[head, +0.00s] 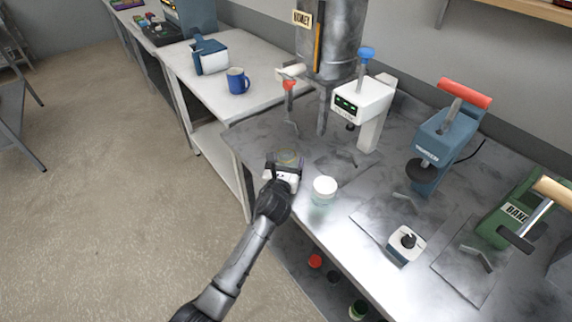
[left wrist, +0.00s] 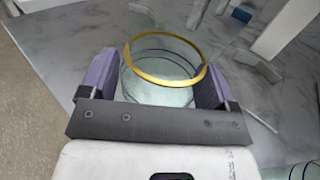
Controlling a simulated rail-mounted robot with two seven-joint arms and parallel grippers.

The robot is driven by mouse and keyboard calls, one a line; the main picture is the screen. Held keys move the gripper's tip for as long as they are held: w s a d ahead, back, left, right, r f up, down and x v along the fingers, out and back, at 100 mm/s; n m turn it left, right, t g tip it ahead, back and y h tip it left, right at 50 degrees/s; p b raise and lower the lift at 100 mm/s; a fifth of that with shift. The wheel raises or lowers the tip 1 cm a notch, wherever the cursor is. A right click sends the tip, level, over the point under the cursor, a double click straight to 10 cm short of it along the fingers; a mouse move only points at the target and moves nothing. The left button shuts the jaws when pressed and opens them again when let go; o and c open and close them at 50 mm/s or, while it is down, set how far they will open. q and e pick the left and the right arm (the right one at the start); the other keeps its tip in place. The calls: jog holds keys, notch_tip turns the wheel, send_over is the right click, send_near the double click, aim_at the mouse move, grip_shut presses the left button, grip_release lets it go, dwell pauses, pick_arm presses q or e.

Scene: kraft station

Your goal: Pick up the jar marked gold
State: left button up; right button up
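A clear glass jar with a gold rim (left wrist: 166,60) stands upright on the grey worktop. In the head view the jar (head: 288,157) is partly hidden by my left gripper. My left gripper (head: 281,170) is at the worktop's near left edge, with its fingers on either side of the jar. In the left wrist view its two purple-padded fingers (left wrist: 155,80) are wide apart with the jar between them. A thin gap seems to show at the left finger; I cannot tell whether the right finger touches the glass. My right gripper is not in view.
A white-lidded glass jar (head: 324,190) stands close to the right of my left gripper. A white device (head: 364,98), blue press (head: 440,145), green press (head: 508,214) and small white box (head: 405,245) stand on the worktop. A blue mug (head: 237,81) is on the table behind.

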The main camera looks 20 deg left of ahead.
pick_arm(q)
jog(key=c, duration=0.7)
jog(key=shift+c, duration=0.2)
jog(key=shift+r, duration=0.1)
